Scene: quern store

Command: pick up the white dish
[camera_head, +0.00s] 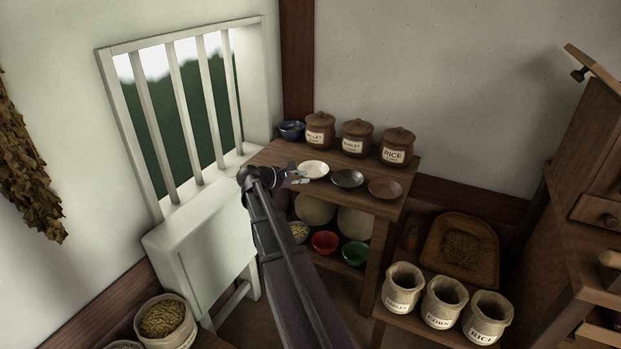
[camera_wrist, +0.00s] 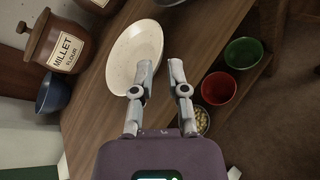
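The white dish (camera_head: 314,169) lies on the wooden shelf top (camera_head: 283,154), left of a dark dish and a brown dish. In the wrist view the speckled white dish (camera_wrist: 134,54) is just beyond the left finger, which overlaps its near edge. My gripper (camera_head: 301,176) is at the near left side of the dish in the head view. Whether the left finger touches the dish I cannot tell.
Behind the dish stand a blue bowl (camera_head: 291,130) and lidded jars for millet (camera_head: 319,131), barley (camera_head: 357,138) and rice (camera_head: 397,147). The dark dish (camera_head: 347,179) and brown dish (camera_head: 385,188) sit to the right. Red (camera_head: 325,242) and green (camera_head: 356,253) bowls are below.

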